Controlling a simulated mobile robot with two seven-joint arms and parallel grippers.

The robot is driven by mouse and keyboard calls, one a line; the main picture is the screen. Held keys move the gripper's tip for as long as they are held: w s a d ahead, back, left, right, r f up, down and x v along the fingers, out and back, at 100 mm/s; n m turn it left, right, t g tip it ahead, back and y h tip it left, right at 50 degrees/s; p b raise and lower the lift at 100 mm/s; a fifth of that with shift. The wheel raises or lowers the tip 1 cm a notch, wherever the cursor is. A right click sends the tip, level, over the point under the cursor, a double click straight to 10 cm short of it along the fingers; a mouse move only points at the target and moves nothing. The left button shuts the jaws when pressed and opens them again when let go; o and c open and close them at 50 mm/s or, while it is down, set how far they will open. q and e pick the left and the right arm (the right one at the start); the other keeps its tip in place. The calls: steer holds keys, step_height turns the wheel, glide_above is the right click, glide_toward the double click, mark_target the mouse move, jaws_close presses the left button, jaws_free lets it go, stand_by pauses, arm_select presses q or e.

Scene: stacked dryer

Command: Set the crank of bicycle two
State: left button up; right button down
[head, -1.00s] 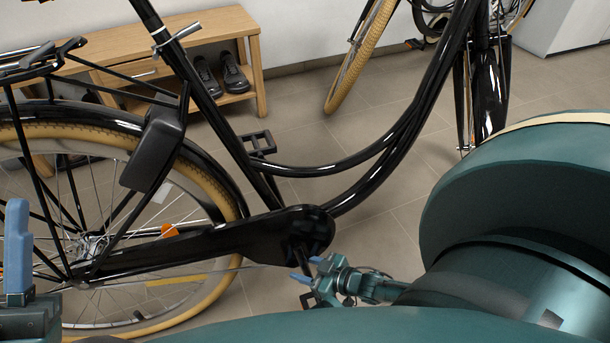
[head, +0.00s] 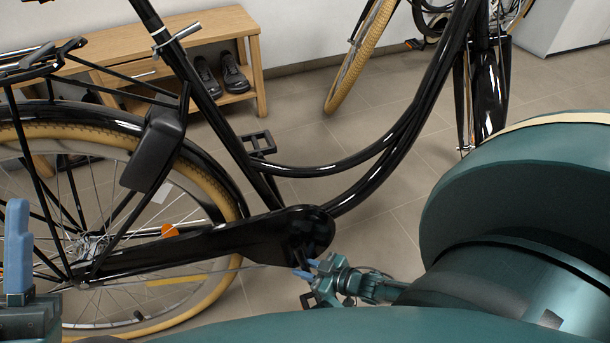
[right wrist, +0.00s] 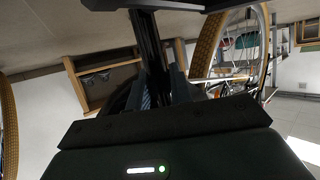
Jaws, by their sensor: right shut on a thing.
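The near black bicycle (head: 370,165) stands upright across the head view, with its black chain guard (head: 270,235) at the lower middle. The lower crank arm (head: 299,256) hangs down from the guard, largely hidden by my fingers. The far pedal (head: 260,143) shows behind the frame tube. My right gripper (head: 308,268) has its blue fingertips shut on the crank arm. The right wrist view shows a dark bar (right wrist: 150,45) running between the fingers (right wrist: 162,88). My left gripper (head: 18,248) is at the left edge with one blue finger clearly showing; its opening cannot be seen.
A second bicycle with a tan tyre (head: 352,65) stands at the back. A wooden bench (head: 190,45) with black shoes (head: 233,75) stands by the wall. The tiled floor (head: 400,225) is clear between the bicycles. My right arm covers the lower right.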

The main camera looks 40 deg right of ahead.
arm_select(q)
steer(key=shift+r+y, duration=0.2)
steer(key=shift+y, duration=0.1)
arm_select(e)
steer(key=shift+d+r, duration=0.1)
